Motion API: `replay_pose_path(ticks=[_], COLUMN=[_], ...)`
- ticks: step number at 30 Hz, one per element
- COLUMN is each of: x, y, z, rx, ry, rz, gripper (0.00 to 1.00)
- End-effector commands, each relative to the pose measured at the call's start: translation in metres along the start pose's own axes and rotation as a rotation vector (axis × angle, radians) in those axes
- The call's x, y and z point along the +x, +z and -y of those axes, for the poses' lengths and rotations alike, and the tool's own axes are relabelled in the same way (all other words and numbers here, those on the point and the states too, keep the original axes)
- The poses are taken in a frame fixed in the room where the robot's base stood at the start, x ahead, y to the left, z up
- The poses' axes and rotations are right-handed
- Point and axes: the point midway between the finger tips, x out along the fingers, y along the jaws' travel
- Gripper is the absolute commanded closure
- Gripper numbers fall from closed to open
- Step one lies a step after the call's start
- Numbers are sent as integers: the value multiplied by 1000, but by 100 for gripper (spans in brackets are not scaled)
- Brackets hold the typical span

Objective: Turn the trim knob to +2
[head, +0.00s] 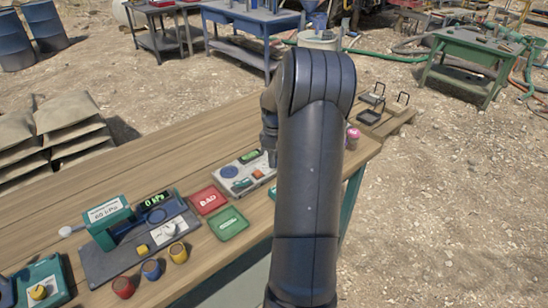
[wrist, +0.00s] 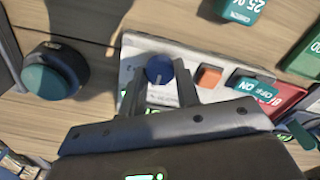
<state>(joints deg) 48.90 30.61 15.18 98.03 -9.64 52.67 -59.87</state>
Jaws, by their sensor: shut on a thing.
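A small blue knob (wrist: 159,67) with a short white pointer line stands on the light panel (wrist: 135,62) in the wrist view. My gripper (wrist: 160,88) is shut on it, one finger on each side. The pointer line is toward the bottom of the wrist picture. Any scale marks around it are hidden or too small to read. An orange button (wrist: 208,76) and a teal OFF/ON switch (wrist: 252,88) are on the same panel. In the head view the panel (head: 232,186) lies on the table, and my gripper (head: 269,157) is at its right end, partly hidden by my arm.
A red BAD tray (head: 208,200) and a green tray (head: 228,224) lie left of the panel. A press-like device (head: 108,214) and several coloured cups stand farther left. In the wrist view, a round teal-topped object (wrist: 50,76) is left of the panel and a teal block (wrist: 240,10) is above it.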

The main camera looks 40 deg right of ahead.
Motion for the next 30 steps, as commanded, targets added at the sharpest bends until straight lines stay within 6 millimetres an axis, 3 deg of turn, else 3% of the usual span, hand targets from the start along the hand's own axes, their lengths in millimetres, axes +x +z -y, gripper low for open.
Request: replay_pose_path(ticks=[4, 14, 30], x=[0, 0, -1], y=[0, -1, -1], z=[0, 0, 0], rx=[0, 57, 497], ry=[1, 1, 2], rz=[0, 0, -1], gripper=[94, 94, 94])
